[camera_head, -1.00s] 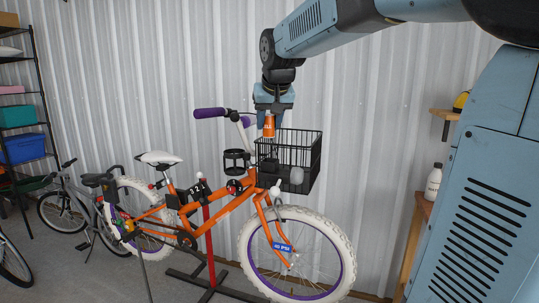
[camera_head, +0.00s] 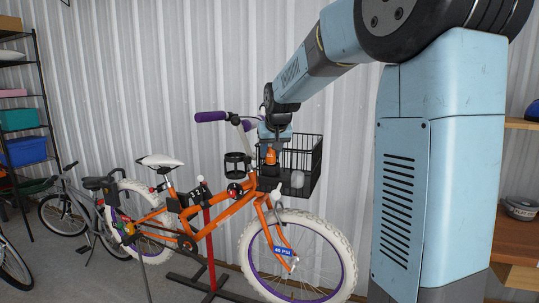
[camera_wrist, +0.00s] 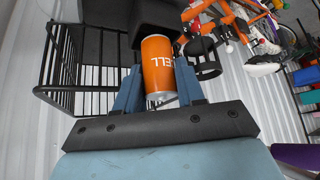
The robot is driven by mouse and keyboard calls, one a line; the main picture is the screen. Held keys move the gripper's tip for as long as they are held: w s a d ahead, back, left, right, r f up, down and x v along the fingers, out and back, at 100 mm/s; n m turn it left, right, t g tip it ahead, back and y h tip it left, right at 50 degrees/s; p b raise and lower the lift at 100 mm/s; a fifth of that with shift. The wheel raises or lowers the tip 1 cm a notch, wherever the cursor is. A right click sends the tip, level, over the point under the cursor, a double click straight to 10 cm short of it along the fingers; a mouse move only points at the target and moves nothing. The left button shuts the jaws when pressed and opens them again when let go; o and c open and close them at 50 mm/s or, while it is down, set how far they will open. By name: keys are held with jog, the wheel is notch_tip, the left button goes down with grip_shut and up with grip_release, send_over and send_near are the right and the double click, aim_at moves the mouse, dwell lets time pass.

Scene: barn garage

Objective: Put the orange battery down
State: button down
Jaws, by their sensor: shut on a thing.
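The orange battery (camera_wrist: 157,66) is a cylinder with white lettering, held between the two blue fingers of my gripper (camera_wrist: 158,88) in the wrist view. In the head view the battery (camera_head: 271,156) shows just below my gripper (camera_head: 272,150), at the left side of the black wire basket (camera_head: 303,152) on the orange bicycle. In the wrist view the battery's far end meets or overlaps a dark block-shaped part (camera_wrist: 158,22); I cannot tell whether they touch. The basket also shows in the wrist view (camera_wrist: 60,60), to the left of the battery.
The orange bicycle (camera_head: 228,209) stands on a red and black stand. A purple handlebar grip (camera_head: 211,116) and a black cup holder (camera_head: 237,165) are close left of my gripper. A grey object (camera_head: 297,179) shows at the basket. A shelf (camera_head: 512,225) stands at the right.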

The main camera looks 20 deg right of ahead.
jog(key=shift+f, duration=0.6)
jog(key=shift+s+f, duration=0.1)
jog(key=shift+f, duration=0.3)
jog(key=shift+s+f, duration=0.1)
jog(key=shift+f, duration=0.25)
jog(key=c, duration=1)
grip_release()
jog(key=shift+f, duration=0.1)
jog(key=shift+o, duration=0.2)
jog(key=shift+r, duration=0.45)
jog(key=w+v, duration=0.1)
jog(key=v, duration=1)
jog(key=s+f, duration=0.3)
jog(key=s, duration=0.7)
jog(key=s+f+g, duration=0.1)
jog(key=s+f, duration=0.3)
jog(key=s, duration=0.7)
jog(key=s+f, duration=0.4)
jog(key=s, duration=0.6)
jog(key=shift+s+n, duration=0.2)
jog(key=shift+n, duration=0.1)
